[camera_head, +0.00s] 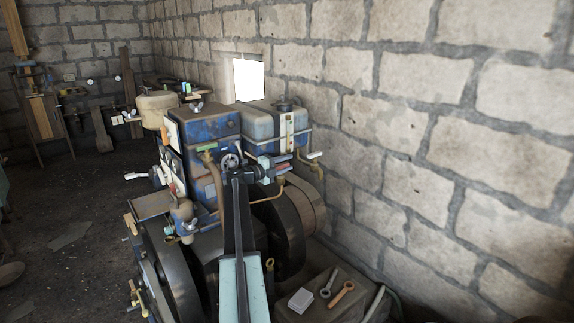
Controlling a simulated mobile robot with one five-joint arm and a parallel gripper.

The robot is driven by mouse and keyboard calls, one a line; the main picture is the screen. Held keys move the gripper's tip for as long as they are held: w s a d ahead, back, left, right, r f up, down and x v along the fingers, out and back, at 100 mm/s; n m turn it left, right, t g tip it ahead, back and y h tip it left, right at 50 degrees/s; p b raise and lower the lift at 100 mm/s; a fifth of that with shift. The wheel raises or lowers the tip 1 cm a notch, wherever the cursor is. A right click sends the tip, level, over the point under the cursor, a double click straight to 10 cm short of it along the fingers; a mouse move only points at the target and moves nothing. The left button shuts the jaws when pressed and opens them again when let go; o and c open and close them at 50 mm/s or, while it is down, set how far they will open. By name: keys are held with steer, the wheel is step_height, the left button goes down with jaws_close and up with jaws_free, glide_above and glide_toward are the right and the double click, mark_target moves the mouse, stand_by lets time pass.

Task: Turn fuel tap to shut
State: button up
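A blue-grey fuel tank (262,124) with an upright gauge sits at the top right of the blue engine (206,129). Brass fittings and a thin brass pipe (266,199) show below the tank. I cannot make out for sure which fitting is the fuel tap, or its handle position. My gripper (277,166) is in front of the fittings under the tank, at the far end of my arm. Its fingers are small and overlap the fittings, so I cannot tell whether it is open or touches anything.
Dark wheels (287,229) stand below the fittings. A white box (301,300) and tools (341,294) lie on a ledge at the lower right. A stone wall (430,150) runs close along the right. The dark floor (60,215) at left is mostly free.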

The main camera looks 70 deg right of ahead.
mark_target(286, 164)
steer(key=shift+o, duration=0.3)
steer(key=r, duration=0.1)
steer(key=r+p, duration=0.1)
steer(key=a+r+p, duration=0.1)
steer(key=shift+s+r, duration=0.1)
steer(key=shift+s, duration=0.15)
steer(key=s+a, duration=0.1)
steer(key=a, duration=0.3)
steer(key=s+a, duration=0.2)
steer(key=a, duration=0.3)
steer(key=s+a+r+p, duration=0.1)
steer(key=s+a, duration=0.1)
steer(key=a, duration=0.3)
steer(key=shift+a, duration=0.1)
steer(key=shift+c, duration=0.3)
